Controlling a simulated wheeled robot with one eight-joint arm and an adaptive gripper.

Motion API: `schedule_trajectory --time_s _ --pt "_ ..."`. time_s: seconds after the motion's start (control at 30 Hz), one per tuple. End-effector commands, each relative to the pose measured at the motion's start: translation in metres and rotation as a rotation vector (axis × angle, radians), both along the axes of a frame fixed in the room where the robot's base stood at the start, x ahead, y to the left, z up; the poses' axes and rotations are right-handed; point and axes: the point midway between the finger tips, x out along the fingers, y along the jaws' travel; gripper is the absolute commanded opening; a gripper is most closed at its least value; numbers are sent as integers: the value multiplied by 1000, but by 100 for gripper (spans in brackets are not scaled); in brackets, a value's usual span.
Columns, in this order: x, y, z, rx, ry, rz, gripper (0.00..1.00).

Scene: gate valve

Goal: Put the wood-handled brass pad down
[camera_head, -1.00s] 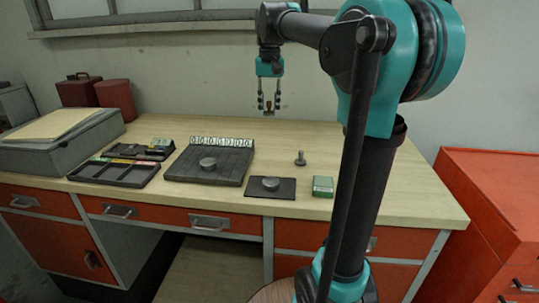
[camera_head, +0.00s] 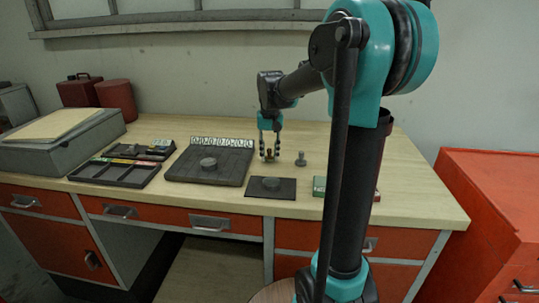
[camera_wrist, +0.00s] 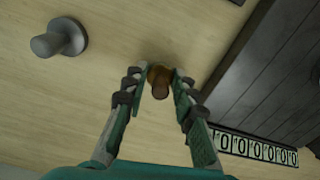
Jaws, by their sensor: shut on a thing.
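The wood-handled brass pad (camera_wrist: 160,82) is between my fingertips in the wrist view, its brown wooden handle showing; the brass part is hidden. My gripper (camera_head: 270,155) is shut on it, low over the bare tabletop, right of the dark slab and left of the grey knobbed piece. The gripper also shows in the wrist view (camera_wrist: 159,76). I cannot tell whether the pad touches the table (camera_head: 400,190).
The grey knobbed piece (camera_head: 301,159) stands close to the right. The dark slab (camera_head: 180,167) with a number strip (camera_head: 222,142) lies left, a dark plate (camera_head: 255,189) in front, and a green box (camera_head: 319,186) front right. A compartment tray (camera_head: 113,174) lies farther left.

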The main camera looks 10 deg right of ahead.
Motion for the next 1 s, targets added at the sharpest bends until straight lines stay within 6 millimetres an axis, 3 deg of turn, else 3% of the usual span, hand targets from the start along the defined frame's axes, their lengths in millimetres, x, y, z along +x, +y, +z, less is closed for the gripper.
schedule_trajectory --time_s 0.67,0.7,0.83,1.0 --pt "-1 0 -15 0 1 0 0" --pt "-1 0 -15 0 1 0 32" --pt "-1 0 -15 0 1 0 47" --pt "-1 0 -14 0 1 0 47"
